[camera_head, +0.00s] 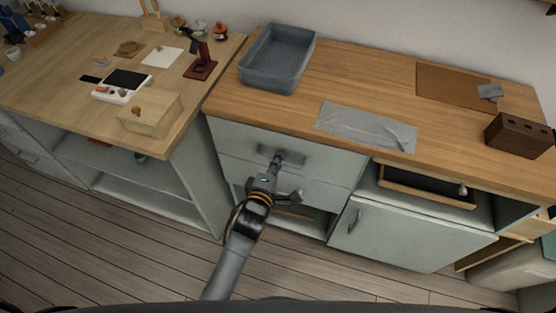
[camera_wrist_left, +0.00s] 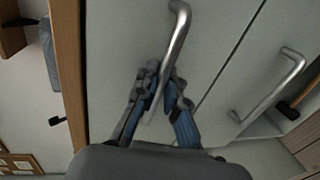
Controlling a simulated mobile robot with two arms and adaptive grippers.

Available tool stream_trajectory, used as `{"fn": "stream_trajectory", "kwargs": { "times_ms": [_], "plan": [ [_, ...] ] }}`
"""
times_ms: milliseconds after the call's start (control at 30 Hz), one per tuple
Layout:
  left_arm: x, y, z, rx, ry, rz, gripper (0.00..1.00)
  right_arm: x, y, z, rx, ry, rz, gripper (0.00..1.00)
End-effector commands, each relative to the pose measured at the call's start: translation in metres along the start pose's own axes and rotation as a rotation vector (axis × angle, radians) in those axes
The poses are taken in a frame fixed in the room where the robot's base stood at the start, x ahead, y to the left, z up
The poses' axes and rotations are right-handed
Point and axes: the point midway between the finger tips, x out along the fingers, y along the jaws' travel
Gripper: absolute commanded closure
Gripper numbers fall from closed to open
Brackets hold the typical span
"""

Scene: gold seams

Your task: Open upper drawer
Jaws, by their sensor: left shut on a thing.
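The upper drawer (camera_head: 325,158) is the pale grey-green front just under the wooden worktop; its front looks flush with the cabinet. Its metal bar handle (camera_head: 265,152) also shows in the left wrist view (camera_wrist_left: 178,40). My left gripper (camera_head: 279,166) is at this handle. In the left wrist view its two fingers (camera_wrist_left: 163,92) are closed around one end of the bar. The lower drawer (camera_head: 325,193) sits below, and its handle shows in the left wrist view (camera_wrist_left: 270,90). In the head view my gripper hides part of the lower drawer. My right gripper is not in view.
On the worktop (camera_head: 350,85) stand a blue-grey bin (camera_head: 277,85), a grey sheet (camera_head: 367,128) and a brown holed block (camera_head: 518,135). A cabinet door (camera_head: 410,235) is at the right. A desk (camera_head: 60,70) is at the left. The floor (camera_head: 130,245) in front is clear.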

Motion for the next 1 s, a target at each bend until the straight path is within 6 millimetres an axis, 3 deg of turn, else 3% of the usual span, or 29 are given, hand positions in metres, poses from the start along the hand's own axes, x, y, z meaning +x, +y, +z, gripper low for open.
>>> {"fn": "stream_trajectory", "kwargs": {
  "times_ms": [167,367,700,1000],
  "plan": [
    [-0.003,0.0,0.0,-0.001,0.0,-0.001,1.0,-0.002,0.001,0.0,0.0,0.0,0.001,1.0],
    [-0.03,-0.003,0.0,-0.002,0.001,-0.004,1.0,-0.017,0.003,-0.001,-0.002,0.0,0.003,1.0],
    [-0.128,-0.022,-0.001,0.0,0.001,-0.008,1.0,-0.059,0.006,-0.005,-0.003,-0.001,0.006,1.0],
    [-0.203,-0.04,-0.001,0.003,0.0,-0.003,1.0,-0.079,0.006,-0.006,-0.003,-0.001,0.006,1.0]
  ]
}}
